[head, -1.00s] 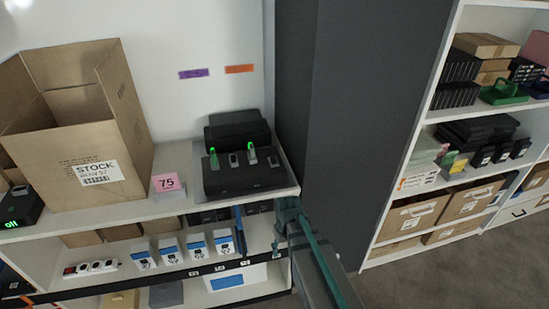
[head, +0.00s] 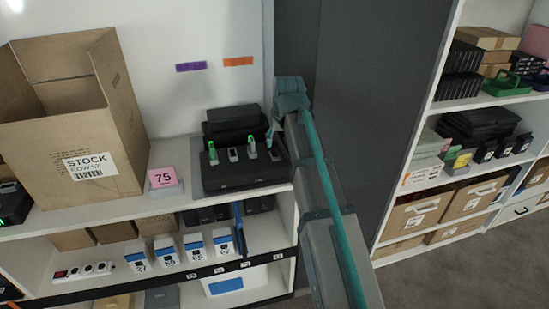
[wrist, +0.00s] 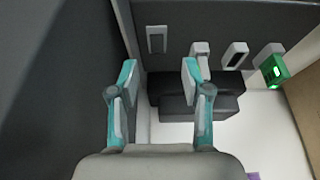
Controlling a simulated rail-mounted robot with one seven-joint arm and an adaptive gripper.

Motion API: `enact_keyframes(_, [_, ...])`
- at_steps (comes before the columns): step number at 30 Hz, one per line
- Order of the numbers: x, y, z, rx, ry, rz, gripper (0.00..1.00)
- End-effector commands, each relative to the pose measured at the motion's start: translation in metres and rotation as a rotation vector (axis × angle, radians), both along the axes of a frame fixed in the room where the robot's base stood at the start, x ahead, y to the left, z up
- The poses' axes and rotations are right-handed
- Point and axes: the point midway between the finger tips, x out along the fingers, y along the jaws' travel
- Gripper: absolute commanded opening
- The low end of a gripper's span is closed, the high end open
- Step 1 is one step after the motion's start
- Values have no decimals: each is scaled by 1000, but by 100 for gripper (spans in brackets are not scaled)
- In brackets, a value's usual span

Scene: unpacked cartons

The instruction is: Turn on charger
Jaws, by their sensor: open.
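The charger is a dark dock (head: 232,178) on the top shelf, with two upright pieces showing green lights and grey inserts between and beside them. In the wrist view its dark panel (wrist: 180,18) lies across the top, with a flat rectangular switch-like part (wrist: 157,38) at left and a green-lit piece (wrist: 274,70) at right. My gripper (wrist: 159,68) is open and empty, its teal fingers apart below the switch-like part in the picture. In the head view, my gripper (head: 271,132) is at the dock's right rear; its fingertips are partly hidden. I cannot tell whether it touches anything.
Black boxes (head: 233,122) stand behind the dock. A dark grey column (head: 350,110) rises close on the right. An open carton (head: 65,125) and a pink 75 card (head: 163,176) stand at left.

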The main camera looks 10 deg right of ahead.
Motion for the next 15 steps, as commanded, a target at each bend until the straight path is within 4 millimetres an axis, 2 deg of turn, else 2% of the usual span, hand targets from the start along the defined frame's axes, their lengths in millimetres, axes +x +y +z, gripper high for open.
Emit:
enact_keyframes(3, [6, -3, 16, 0, -10, -17, 48])
enact_keyframes(6, [7, -4, 20, 0, -11, -22, 48])
enact_keyframes(11, [11, -4, 11, 0, -11, -22, 48])
enact_keyframes(15, [18, -4, -7, 0, -9, -22, 48])
